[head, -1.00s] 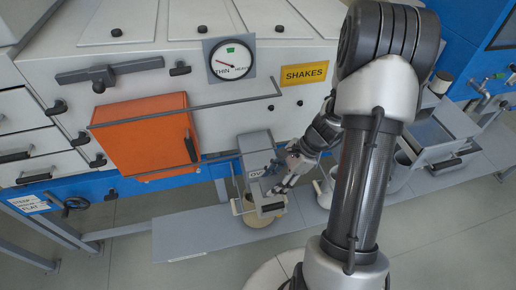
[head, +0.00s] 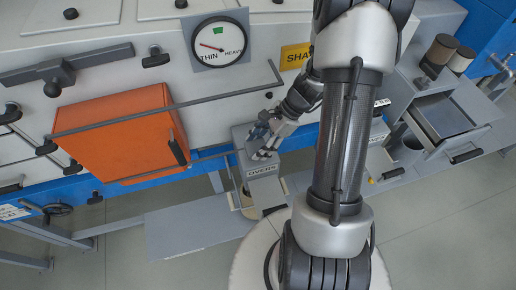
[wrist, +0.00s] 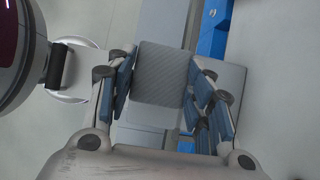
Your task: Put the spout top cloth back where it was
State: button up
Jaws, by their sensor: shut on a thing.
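My gripper (head: 262,143) is at the top of the grey spout box labelled OVERS (head: 262,172), at the machine's front. In the wrist view my gripper (wrist: 164,84) has its blue-padded fingers on either side of a grey, finely ribbed piece, which looks like the spout top cloth (wrist: 162,72). It is shut on this piece. In the head view the fingers hide most of the cloth. I cannot tell whether the cloth touches the spout top.
An orange box (head: 118,133) with a rail in front stands left of the spout. A THIN/HEAVY dial (head: 220,44) is above. A grey open tray (head: 446,116) is at the right. A low grey shelf (head: 195,228) runs below.

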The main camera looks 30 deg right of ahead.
aim_at(264, 143)
jog(key=f+b, duration=0.1)
jog(key=f, duration=0.1)
jog(key=f+b, duration=0.2)
jog(key=shift+w, duration=0.2)
jog(key=shift+w+d+r, duration=0.1)
jog(key=shift+w+d, duration=0.1)
jog(key=shift+w, duration=0.15)
jog(key=shift+s+a, duration=0.1)
jog(key=shift+s, duration=0.1)
jog(key=o, duration=1)
jog(key=shift+o, duration=0.2)
jog(key=shift+r, duration=0.15)
jog(key=p+v, duration=0.3)
jog(key=v, duration=0.9)
jog(key=shift+p, duration=0.35)
